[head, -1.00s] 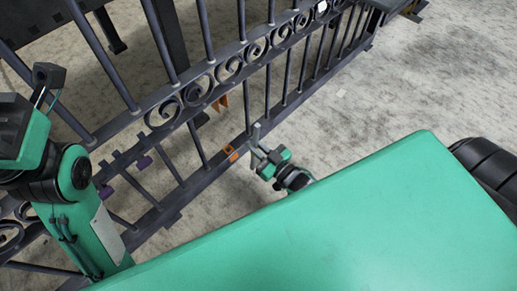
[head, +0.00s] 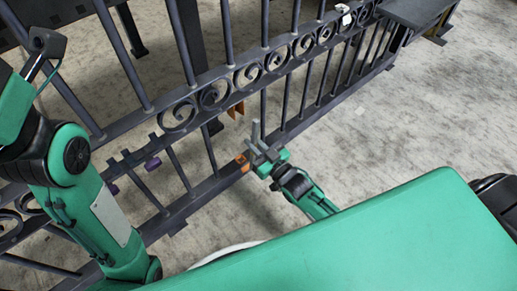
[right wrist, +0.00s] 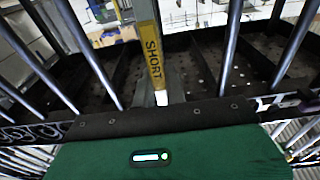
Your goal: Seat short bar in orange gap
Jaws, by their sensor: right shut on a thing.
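The dark metal gate (head: 222,85) runs diagonally across the head view. Its orange gap is marked by orange brackets (head: 237,108) under the scroll rail and an orange mark (head: 242,159) on the lower rail. My right gripper (head: 260,150) is at the lower rail, close beside the orange mark. In the right wrist view it is shut on the short bar (right wrist: 152,50), a grey bar with a yellow "SHORT" label, pointing away from the camera. The bar's far end is hard to make out. My left arm shows at the left, but its gripper does not.
Purple marks (head: 152,164) sit on the gate left of the orange gap. Upright bars stand on both sides of the gap. A dark table-like surface (head: 414,11) is at the top right. The pale floor (head: 400,120) right of the gate is clear.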

